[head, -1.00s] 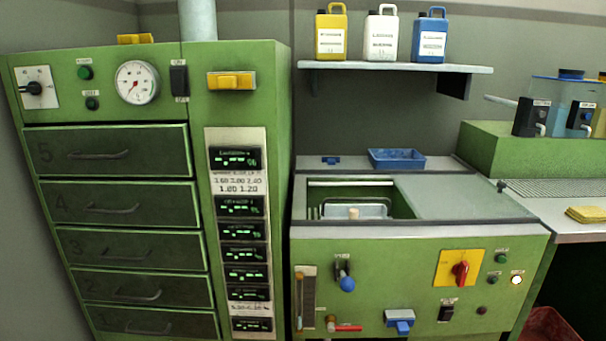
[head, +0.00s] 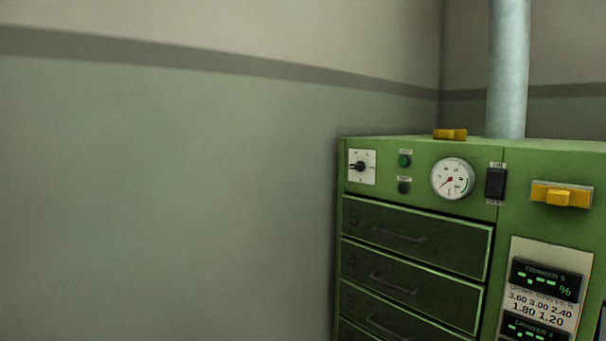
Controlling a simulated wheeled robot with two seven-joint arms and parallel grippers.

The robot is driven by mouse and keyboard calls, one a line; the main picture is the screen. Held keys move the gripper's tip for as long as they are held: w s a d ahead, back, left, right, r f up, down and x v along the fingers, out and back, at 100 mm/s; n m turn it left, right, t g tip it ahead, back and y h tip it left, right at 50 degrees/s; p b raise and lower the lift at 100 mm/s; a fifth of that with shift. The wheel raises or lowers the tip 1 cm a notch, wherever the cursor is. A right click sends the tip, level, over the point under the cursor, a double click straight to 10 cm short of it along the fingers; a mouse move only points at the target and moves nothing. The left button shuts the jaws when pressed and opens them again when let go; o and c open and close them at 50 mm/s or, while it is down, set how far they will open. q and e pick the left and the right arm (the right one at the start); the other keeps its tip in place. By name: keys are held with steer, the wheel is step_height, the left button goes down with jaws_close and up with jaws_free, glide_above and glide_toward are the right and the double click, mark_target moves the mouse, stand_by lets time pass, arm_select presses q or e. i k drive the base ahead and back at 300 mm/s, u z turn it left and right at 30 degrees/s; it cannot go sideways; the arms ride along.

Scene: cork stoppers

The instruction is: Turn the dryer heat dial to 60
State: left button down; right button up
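The heat dial (head: 361,167) is a black knob on a white square plate at the upper left of the green dryer cabinet (head: 470,153). Its pointer appears to lie toward the left; the scale marks are too small to read. A round white gauge (head: 453,179) with a red needle sits to the right of the dial. Neither of my grippers shows in the head view.
Drawers with handles (head: 398,234) lie below. A yellow latch (head: 561,195) and displays (head: 545,280) are at right. A bare wall (head: 170,190) fills the left.

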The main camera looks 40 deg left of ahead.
mark_target(360, 165)
steer(key=u, duration=1.25)
steer(key=i, duration=0.55)
